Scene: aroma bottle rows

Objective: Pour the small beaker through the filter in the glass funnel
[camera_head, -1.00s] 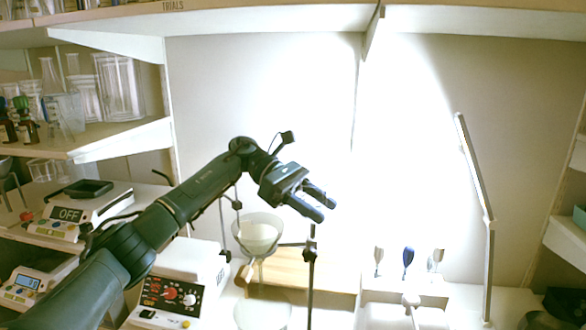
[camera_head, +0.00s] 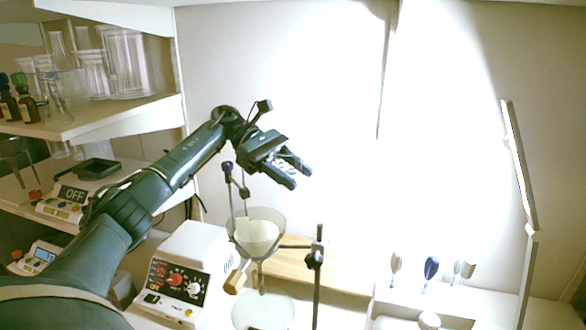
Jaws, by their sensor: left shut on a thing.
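The glass funnel (camera_head: 268,219) stands upright in the middle of the head view, with a pale filter (camera_head: 256,238) inside it. A wide, clear glass vessel (camera_head: 263,312) is below the funnel, partly cut off by the frame. My left gripper (camera_head: 293,177) is above and slightly right of the funnel, tilted down to the right. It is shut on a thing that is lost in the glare. I cannot make out the small beaker or any liquid. My right gripper is not in view.
A dark stand rod with a clamp (camera_head: 317,255) is right of the funnel. A hotplate stirrer (camera_head: 180,280) stands to its left. Shelves with glassware (camera_head: 125,62) and brown bottles (camera_head: 27,108) are at left. A lamp (camera_head: 518,160) stands at right.

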